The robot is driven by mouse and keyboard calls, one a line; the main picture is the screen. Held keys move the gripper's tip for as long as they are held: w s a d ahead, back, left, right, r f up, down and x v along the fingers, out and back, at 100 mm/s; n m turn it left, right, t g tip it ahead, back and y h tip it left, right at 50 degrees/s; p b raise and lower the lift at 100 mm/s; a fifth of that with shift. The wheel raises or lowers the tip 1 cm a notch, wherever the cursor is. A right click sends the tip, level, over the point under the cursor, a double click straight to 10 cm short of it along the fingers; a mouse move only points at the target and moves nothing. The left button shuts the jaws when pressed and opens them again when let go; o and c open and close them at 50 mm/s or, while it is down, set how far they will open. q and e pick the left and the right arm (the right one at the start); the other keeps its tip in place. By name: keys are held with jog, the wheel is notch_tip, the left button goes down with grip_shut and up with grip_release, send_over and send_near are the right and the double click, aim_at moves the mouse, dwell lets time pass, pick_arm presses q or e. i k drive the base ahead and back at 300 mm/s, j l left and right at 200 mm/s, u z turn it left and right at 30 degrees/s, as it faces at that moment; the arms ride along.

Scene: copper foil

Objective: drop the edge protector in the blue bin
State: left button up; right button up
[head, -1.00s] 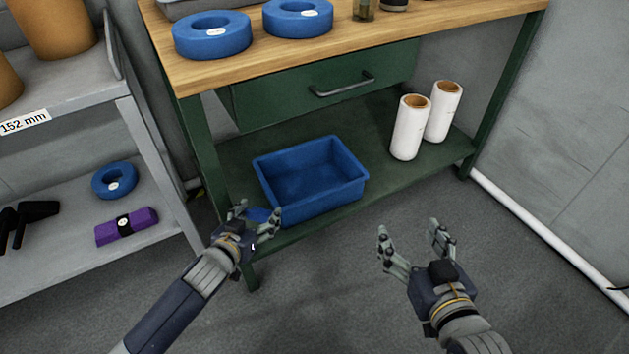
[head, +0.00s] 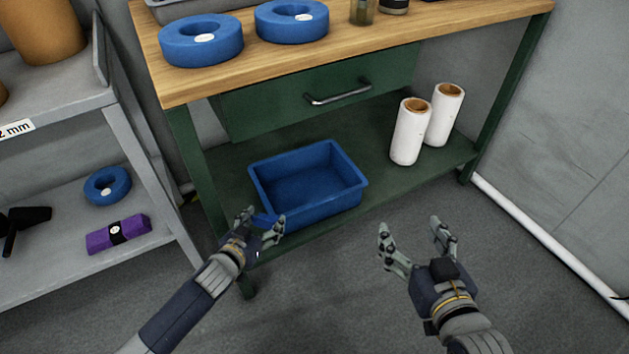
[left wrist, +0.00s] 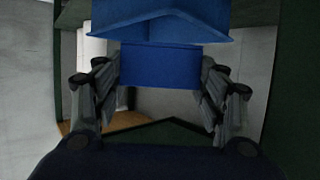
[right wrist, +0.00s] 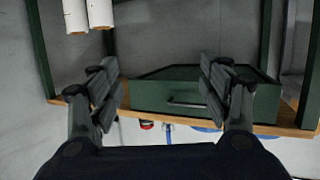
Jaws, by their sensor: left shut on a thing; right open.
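The blue edge protector (head: 265,220) is small and mostly hidden by my fingers in the head view. It shows as a flat blue piece (left wrist: 160,67) between the fingers in the left wrist view. My left gripper (head: 260,223) is shut on it, by the front left corner of the blue bin. The blue bin (head: 322,203) is open-topped and looks empty, standing on the green lower shelf; its wall also shows in the left wrist view (left wrist: 160,27). My right gripper (head: 413,238) is open and empty, right of the bin and in front of the bench.
Two white rolls (head: 408,135) stand on the green lower shelf (head: 374,185), right of the bin. The bench drawer (head: 300,105) is shut above. A grey rack (head: 170,215) at left holds a purple bundle (head: 100,238) and a blue ring (head: 107,188).

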aim_at(304, 197)
jog(key=i+l, duration=0.15)
jog(key=i, duration=0.25)
jog(key=i+l, duration=0.2)
jog(key=i, duration=0.25)
